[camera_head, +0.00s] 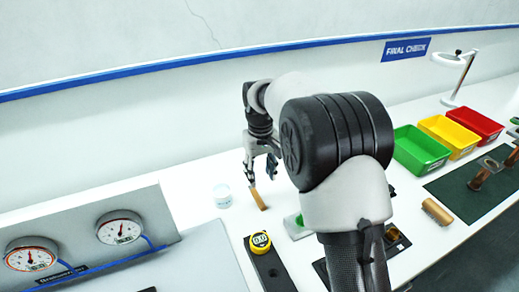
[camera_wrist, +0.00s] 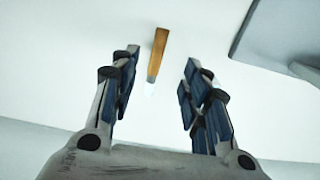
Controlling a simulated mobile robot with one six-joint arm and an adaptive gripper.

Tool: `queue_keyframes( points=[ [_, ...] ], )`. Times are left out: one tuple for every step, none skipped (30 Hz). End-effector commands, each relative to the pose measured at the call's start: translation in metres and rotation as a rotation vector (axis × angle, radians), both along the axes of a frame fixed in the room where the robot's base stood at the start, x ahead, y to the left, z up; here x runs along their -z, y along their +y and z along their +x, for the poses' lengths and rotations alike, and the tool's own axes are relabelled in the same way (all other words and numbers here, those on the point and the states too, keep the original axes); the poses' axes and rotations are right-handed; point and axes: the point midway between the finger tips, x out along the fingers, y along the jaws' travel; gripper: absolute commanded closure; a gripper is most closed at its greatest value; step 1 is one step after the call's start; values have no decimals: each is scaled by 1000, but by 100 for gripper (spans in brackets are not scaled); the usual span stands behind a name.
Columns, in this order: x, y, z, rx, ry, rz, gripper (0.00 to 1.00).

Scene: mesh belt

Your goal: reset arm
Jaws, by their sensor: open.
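My gripper (camera_head: 262,171) hangs over the white bench near its back edge, in the middle of the head view. In the wrist view its two padded fingers (camera_wrist: 160,85) stand wide apart with nothing between the pads. A small tool with a wooden handle (camera_wrist: 158,55) and a pale tip lies on the bench beyond the fingertips. Its handle also shows in the head view (camera_head: 259,199), just below and in front of my gripper, apart from it. My arm's large joint hides part of the bench to the right.
A small white jar (camera_head: 223,197) stands left of the tool. A yellow round gauge (camera_head: 260,242) sits in front on a dark block. A grey panel with two dials (camera_head: 120,228) stands at left. Green (camera_head: 420,150), yellow (camera_head: 450,135) and red bins (camera_head: 477,125) stand at right.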

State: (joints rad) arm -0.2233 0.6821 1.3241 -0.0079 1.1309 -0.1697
Motion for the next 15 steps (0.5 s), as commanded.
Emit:
queue_keyframes(
  points=[
    [0,0,0,0,0,0,57],
    [0,0,0,0,0,0,57],
    [-1,0,0,1,-1,0,57],
    [-3,-1,-1,2,-3,1,57],
    [-6,-2,-2,5,-6,1,57],
    [-11,-5,-5,10,-11,2,57],
    [-17,-7,-8,15,-17,4,57],
    [-24,-10,-12,22,-23,5,57],
    [-34,-14,-18,32,-34,8,57],
    [-44,-18,-24,41,-43,10,57],
    [-53,-22,-30,51,-53,12,57],
    [-65,-29,-40,65,-68,16,57],
    [-74,-34,-48,74,-78,19,57],
    [-83,-38,-57,85,-88,21,57],
    [-93,-44,-68,99,-103,24,57]
  ],
)
